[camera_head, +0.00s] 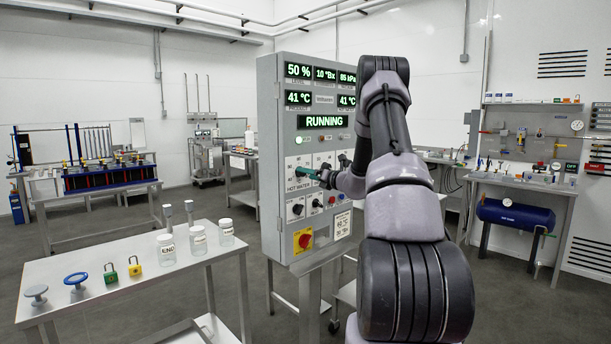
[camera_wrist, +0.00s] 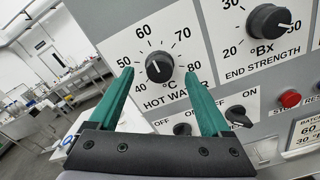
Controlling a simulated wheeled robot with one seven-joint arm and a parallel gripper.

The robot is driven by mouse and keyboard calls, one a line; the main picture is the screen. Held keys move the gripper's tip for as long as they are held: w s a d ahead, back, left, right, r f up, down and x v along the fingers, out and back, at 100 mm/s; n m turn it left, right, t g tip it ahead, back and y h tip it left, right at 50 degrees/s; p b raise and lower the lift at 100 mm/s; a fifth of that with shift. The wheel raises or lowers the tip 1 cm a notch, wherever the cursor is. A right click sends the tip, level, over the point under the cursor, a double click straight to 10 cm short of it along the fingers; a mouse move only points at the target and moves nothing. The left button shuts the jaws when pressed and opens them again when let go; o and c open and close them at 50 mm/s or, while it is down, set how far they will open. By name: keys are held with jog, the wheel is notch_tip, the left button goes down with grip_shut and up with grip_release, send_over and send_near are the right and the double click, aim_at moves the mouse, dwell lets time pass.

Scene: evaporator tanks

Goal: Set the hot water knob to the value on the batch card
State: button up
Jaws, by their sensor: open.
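The hot water knob (camera_wrist: 159,67) is a round black dial in the wrist view, with a scale from 40 to 80 °C. Its white mark points down-left, near 40. My gripper (camera_wrist: 159,75) is open, its green fingertips on either side of the knob; I cannot tell whether they touch it. In the head view my gripper (camera_head: 323,178) is at the panel by the HOT WATER label, and the arm and hand cover part of that area. The batch card (camera_wrist: 308,134) is cut off at the wrist view's right edge; "60" and "30" show. It also appears on the panel (camera_head: 342,225).
The grey control panel (camera_head: 268,150) shows RUNNING and two 41 °C readouts. The end strength knob (camera_wrist: 268,21) is right of the hot water knob. Small switch knobs (camera_wrist: 183,129) and a red button (camera_wrist: 290,99) sit below. A side table (camera_head: 130,300) holds jars and padlocks.

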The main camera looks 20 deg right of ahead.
jog(key=v, duration=0.8)
jog(key=shift+s, duration=0.3)
jog(key=shift+d, duration=0.1)
jog(key=s+a+r+n+g+y, duration=0.1)
jog(key=s+a+r+n+g, duration=0.25)
jog(key=s+a+n, duration=0.35)
jog(key=s+a+r+n+g+y, duration=0.2)
jog(key=s+a+r+n+g, duration=0.15)
jog(key=a, duration=0.65)
jog(key=s+a+r+n+g+y, duration=0.1)
jog(key=s+a+r+n+g, duration=0.2)
jog(key=s+a+r+n, duration=0.35)
jog(key=s+a+n+h, duration=0.2)
jog(key=s+n+h, duration=0.6)
jog(key=s+n, duration=0.9)
jog(key=s, duration=0.5)
jog(key=shift+r, duration=0.25)
